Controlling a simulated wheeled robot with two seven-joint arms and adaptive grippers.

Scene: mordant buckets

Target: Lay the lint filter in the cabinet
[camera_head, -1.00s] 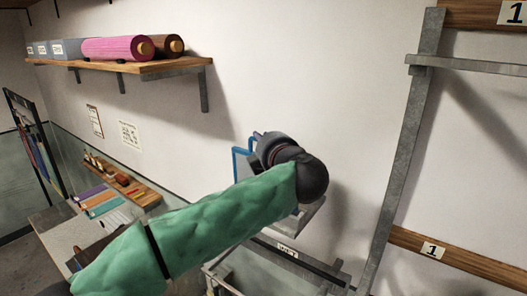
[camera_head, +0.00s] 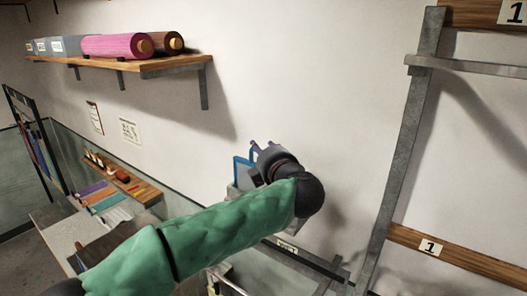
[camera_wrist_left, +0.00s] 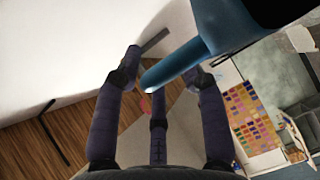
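My left gripper (camera_head: 262,146) is up against the white wall, with the green-sleeved arm in front of it. A blue-framed piece with a grey face, which looks like the lint filter (camera_head: 236,172), is at the gripper and tilted. In the left wrist view a thick blue bar (camera_wrist_left: 178,62) crosses between the dark fingers of the gripper (camera_wrist_left: 160,80) and covers part of the right one. The gripper seems shut on it, though the contact is partly hidden. I cannot make out a cabinet for certain. My right gripper is not in view.
A wall shelf (camera_head: 190,66) with a pink roll (camera_head: 110,47) is at the upper left. A grey metal upright (camera_head: 398,150) with wooden rails marked 1 stands at the right. A low labelled rail (camera_head: 310,262) runs below the arm. Wall between shelf and upright is bare.

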